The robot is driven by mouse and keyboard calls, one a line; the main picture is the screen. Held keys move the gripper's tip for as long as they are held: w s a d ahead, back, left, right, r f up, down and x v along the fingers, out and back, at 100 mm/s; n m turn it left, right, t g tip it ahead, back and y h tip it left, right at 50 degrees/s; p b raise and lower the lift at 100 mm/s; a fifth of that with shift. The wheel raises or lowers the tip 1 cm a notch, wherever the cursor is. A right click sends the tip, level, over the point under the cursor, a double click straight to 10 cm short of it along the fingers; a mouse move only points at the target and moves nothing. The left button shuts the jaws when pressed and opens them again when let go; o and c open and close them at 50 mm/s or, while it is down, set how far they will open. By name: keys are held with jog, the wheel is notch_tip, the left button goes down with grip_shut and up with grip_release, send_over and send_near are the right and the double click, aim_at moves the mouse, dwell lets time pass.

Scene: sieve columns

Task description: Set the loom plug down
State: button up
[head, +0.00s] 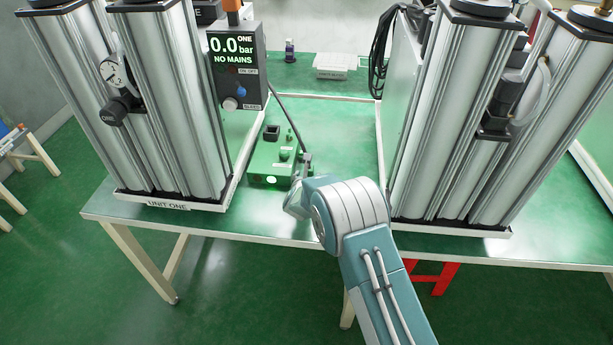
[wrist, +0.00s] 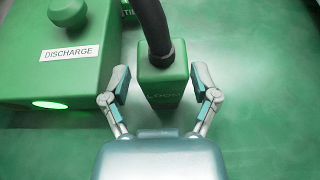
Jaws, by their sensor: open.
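The loom plug (wrist: 163,82) is a green block with a thick black cable (wrist: 152,25) rising from its top. In the wrist view it is between the two fingers of my gripper (wrist: 160,88), which are open with a gap on each side. It appears to rest on the green bench top, beside the green box with the DISCHARGE label (wrist: 70,53); its base is partly hard to see. In the head view the plug (head: 306,160) is small, just beyond my gripper (head: 299,190), whose fingers are mostly hidden by my wrist.
The green box (head: 270,165) has a lit button in front. More columns (head: 440,110) stand right. The bench (head: 345,130) between is mostly clear, with the cable crossing it.

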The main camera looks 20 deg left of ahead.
jog(key=shift+d, duration=0.1)
jog(key=shift+d+r, duration=0.1)
jog(key=shift+r, duration=0.05)
jog(key=v, duration=1.2)
jog(key=shift+s, duration=0.1)
